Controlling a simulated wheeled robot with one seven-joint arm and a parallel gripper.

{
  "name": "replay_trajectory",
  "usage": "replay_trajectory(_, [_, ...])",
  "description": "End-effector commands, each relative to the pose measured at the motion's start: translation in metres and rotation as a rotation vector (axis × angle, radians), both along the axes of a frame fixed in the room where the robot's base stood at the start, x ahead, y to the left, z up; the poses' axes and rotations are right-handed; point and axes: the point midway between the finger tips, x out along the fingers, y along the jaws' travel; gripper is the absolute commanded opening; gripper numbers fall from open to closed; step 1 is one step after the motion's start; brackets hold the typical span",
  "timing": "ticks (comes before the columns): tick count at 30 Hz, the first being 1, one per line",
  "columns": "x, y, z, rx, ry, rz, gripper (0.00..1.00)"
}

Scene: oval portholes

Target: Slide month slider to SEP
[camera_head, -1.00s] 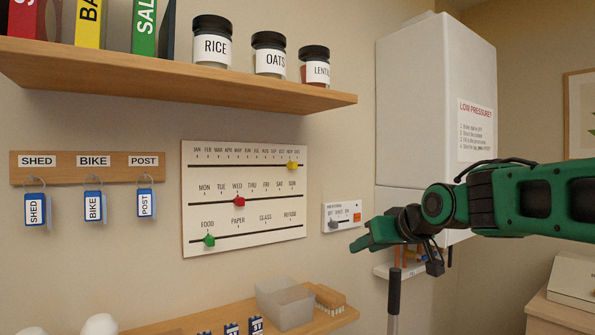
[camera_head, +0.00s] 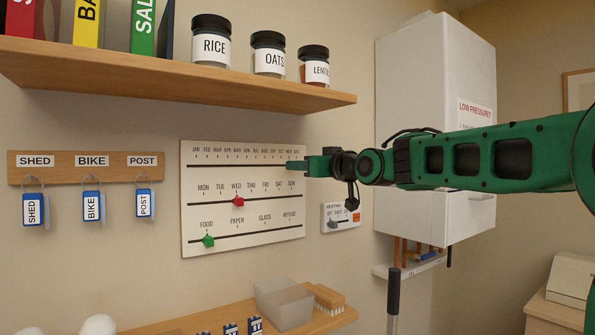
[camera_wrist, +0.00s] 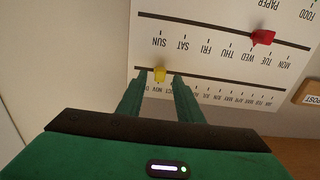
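The white slider board (camera_head: 245,177) hangs on the wall with a month row on top, a day row in the middle and a bin row below. The yellow month slider (camera_wrist: 160,73) shows in the wrist view at the NOV–DEC end of its track; in the head view my gripper hides it. My gripper (camera_head: 297,166) is at the right end of the month track. In the wrist view my gripper (camera_wrist: 159,80) is open, with one finger on each side of the yellow slider; I cannot tell whether either touches it.
The red day slider (camera_head: 238,201) is at WED and the green slider (camera_head: 208,240) at FOOD. A small switch panel (camera_head: 341,216) is below my gripper. A shelf with jars (camera_head: 210,45) is above the board. A white boiler (camera_head: 420,80) stands right.

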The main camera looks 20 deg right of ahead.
Motion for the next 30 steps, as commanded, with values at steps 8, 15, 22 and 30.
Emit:
replay_trajectory(8, [0.020,0.006,0.000,0.000,0.000,-0.001,0.33])
replay_trajectory(15, [0.021,0.006,0.000,0.000,0.000,-0.001,0.33])
replay_trajectory(22, [0.021,0.006,0.000,0.000,0.000,-0.001,0.00])
replay_trajectory(30, [0.020,0.002,0.000,0.000,0.001,-0.009,0.00])
